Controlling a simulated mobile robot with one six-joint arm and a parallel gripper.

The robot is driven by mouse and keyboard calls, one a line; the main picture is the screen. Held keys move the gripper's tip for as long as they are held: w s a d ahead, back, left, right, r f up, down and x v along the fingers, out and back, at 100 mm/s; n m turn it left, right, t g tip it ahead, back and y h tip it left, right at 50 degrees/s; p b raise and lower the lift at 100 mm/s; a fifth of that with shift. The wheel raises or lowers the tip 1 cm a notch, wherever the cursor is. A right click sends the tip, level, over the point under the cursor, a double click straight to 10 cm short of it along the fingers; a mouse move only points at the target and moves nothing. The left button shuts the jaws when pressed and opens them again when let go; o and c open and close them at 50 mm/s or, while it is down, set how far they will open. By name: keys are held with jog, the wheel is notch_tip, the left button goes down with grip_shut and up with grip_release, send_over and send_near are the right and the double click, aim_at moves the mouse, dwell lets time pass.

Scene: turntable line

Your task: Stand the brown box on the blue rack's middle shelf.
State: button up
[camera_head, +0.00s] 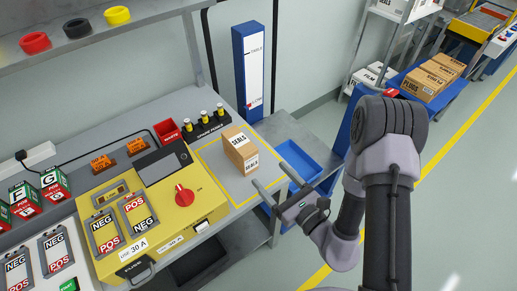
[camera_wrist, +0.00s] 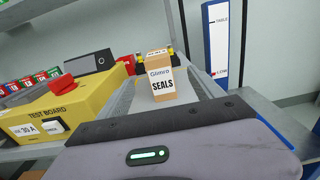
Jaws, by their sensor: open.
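The brown box (camera_head: 240,150), marked SEALS, stands upright on a yellow-bordered grey area of the workbench. It also shows ahead in the wrist view (camera_wrist: 161,84). My gripper (camera_head: 268,174) is open and empty at the bench's right edge, its two fingers pointing toward the box and apart from it. In the wrist view my gripper's body fills the bottom, and I cannot make out the fingertips. A shelf unit (camera_head: 397,20) with white and brown boxes stands at the upper right, partly out of frame; I cannot tell whether it is the blue rack.
A yellow test board (camera_head: 155,208) with a red knob lies left of the box. Yellow-topped items in a black holder (camera_head: 208,124) stand behind it. A blue bin (camera_head: 300,160) is right of the bench. A blue stand (camera_head: 392,84) holds PLUGS boxes. Open floor (camera_head: 470,190) lies right.

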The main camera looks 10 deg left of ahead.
aim_at(239, 143)
jog(key=b+x, duration=0.1)
jog(key=x, duration=0.7)
jog(key=b+x, duration=0.1)
jog(key=x, duration=0.7)
jog(key=shift+s+a, duration=0.15)
jog(key=shift+a, duration=0.15)
jog(key=shift+r, duration=0.1)
grip_shut()
